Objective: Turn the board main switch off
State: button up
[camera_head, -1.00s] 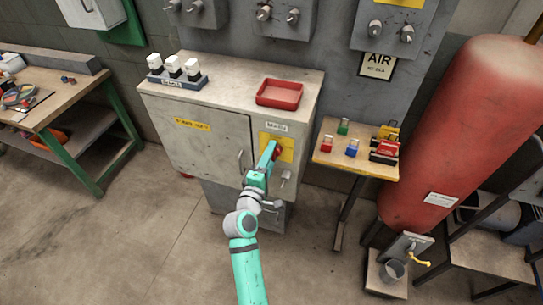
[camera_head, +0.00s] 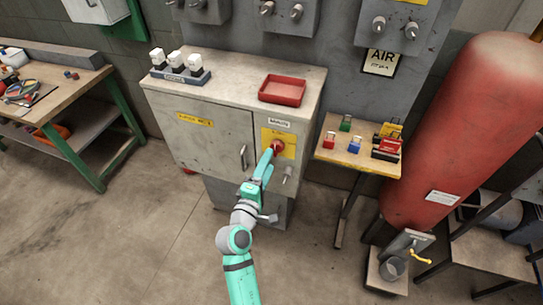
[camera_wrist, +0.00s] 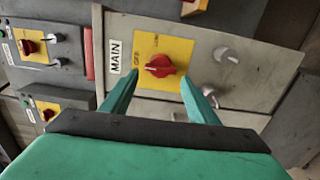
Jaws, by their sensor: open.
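The main switch is a red rotary knob (camera_head: 278,147) on a yellow plate (camera_head: 290,138), under a MAIN label (camera_head: 279,123) on the grey cabinet front. In the wrist view the knob (camera_wrist: 160,66) shows a white mark on its left end, pointing toward the MAIN label (camera_wrist: 115,57). Small lettering on the plate near that mark looks like OFF but is too small to read surely. My gripper (camera_head: 269,156) is in front of the knob, at its lower left in the head view. In the wrist view its fingers are open and apart, with the knob seen between and beyond their tips.
A grey handle (camera_head: 288,172) sticks out just below the plate. A red tray (camera_head: 282,90) and a rack of white-topped pieces (camera_head: 180,72) stand on the cabinet. The floor at the left is clear.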

jog(key=shift+v, duration=2.6)
jog(key=shift+f, duration=0.1)
jog(key=s+f+m+g+y, duration=0.1)
jog(key=s+f+m+y, duration=0.15)
jog(key=s+f, duration=0.55)
jog(key=s+f+m+g+y, duration=0.1)
jog(key=s+f+m+y, duration=0.2)
jog(key=s, duration=0.8)
jog(key=s+d+r+m, duration=0.2)
jog(key=s+m, duration=0.2)
jog(key=s, duration=0.5)
jog(key=s+d+r+m, duration=0.1)
jog(key=s+r+m, duration=0.1)
jog(key=s+m, duration=0.3)
jog(key=s, duration=0.4)
jog(key=shift+s+d, duration=0.2)
jog(key=shift+d, duration=0.2)
